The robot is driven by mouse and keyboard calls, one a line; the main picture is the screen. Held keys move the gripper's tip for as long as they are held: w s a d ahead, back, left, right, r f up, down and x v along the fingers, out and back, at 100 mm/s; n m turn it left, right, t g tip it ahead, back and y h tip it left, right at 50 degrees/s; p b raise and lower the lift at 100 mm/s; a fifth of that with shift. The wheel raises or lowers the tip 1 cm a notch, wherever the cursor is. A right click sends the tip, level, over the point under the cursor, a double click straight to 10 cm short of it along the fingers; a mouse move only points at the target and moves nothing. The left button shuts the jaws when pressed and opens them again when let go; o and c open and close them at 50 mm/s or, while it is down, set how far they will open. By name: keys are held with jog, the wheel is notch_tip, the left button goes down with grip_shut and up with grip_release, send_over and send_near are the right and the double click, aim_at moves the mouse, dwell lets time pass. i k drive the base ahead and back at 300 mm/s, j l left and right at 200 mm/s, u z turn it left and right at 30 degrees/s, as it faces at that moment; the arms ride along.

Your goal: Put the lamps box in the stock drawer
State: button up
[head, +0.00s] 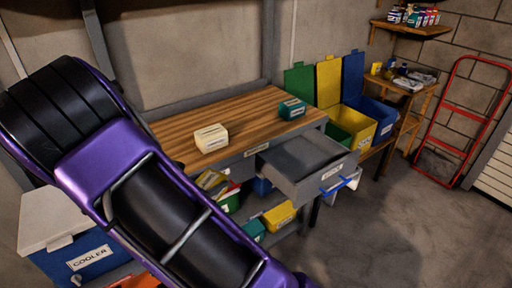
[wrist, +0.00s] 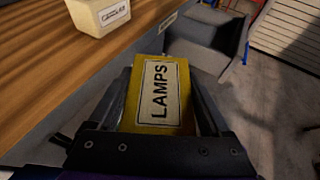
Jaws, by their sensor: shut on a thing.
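The lamps box (wrist: 160,95) is yellow with a white label reading LAMPS. In the wrist view it sits between the two fingers of my gripper (wrist: 172,100), which is shut on it, beside the front edge of the bench. My gripper and the box cannot be made out in the head view, where my arm covers the lower left. The open grey drawer (head: 312,165) sticks out from the bench, with a blue handle and a label too small to read. It looks empty where I see inside. In the wrist view the drawer (wrist: 205,55) lies beyond the box.
A cream box (head: 210,138) and a teal box (head: 291,108) stand on the wooden bench top (head: 235,118). Bins fill the shelf below, including a yellow one (head: 279,215). A blue cooler (head: 85,255) is at lower left. The floor right of the drawer is clear.

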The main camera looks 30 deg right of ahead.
aim_at(290, 175)
jog(key=k+l, duration=0.15)
jog(key=l, duration=0.25)
jog(key=k+l+u, duration=0.1)
jog(key=l, duration=0.25)
jog(key=k+l, duration=0.15)
jog(key=l, duration=0.25)
jog(key=k+l+u, duration=0.1)
jog(key=l, duration=0.25)
jog(key=k+l, duration=0.4)
jog(key=l, duration=0.35)
jog(key=u, duration=0.05)
